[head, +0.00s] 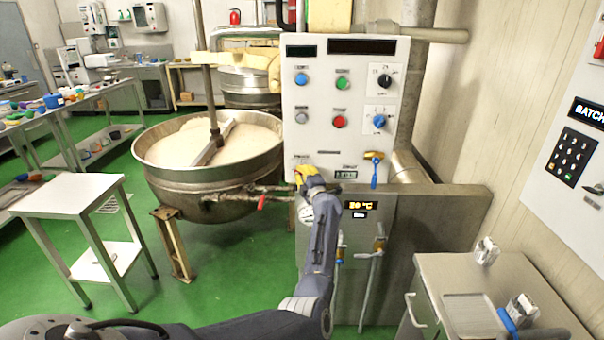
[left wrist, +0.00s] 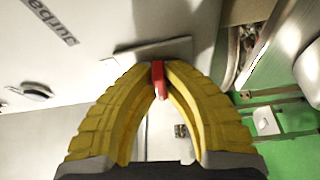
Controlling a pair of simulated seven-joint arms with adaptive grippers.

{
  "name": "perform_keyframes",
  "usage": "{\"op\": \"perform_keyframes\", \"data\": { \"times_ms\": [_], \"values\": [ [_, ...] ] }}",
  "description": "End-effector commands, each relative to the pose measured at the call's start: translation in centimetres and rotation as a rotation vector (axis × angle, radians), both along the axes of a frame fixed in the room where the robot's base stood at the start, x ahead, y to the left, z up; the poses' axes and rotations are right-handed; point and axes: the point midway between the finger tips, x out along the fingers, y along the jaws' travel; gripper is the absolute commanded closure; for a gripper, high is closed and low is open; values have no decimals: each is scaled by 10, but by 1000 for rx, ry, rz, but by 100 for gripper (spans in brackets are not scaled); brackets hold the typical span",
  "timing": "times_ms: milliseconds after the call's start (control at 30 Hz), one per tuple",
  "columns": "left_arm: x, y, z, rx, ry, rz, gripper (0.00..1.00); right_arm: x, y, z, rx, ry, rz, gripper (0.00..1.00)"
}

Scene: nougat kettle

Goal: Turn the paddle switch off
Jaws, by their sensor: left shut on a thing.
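The white control panel (head: 318,132) stands in the middle of the head view. My left gripper (head: 304,177), with yellow fingers, is at the panel's lower left corner. In the left wrist view the two fingertips (left wrist: 159,68) are closed together around a small red switch lever (left wrist: 157,79). The lever sits at a pale plate on the panel, and its upper part is partly covered by the fingers. In the head view the gripper hides this lever, and the small label above it is too small to read. My right gripper is not in view.
A lever with a blue handle (head: 374,172) hangs at the panel's lower right. Above are coloured buttons and two knobs (head: 384,80). A large steel kettle (head: 165,178) of pale mass stands left.

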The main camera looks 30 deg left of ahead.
Motion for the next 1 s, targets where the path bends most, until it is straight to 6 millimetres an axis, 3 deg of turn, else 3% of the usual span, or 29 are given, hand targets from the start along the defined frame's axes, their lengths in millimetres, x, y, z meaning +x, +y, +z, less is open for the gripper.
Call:
{"op": "perform_keyframes", "data": {
  "times_ms": [333,867,900,1000],
  "values": [
    [0,0,1,-109,-63,0,100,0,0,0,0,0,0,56],
    [0,0,0,-127,-73,0,100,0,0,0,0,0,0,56],
    [0,0,0,-127,-73,0,88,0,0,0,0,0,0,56],
    [0,0,1,-127,-73,0,77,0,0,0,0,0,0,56]
  ]
}}
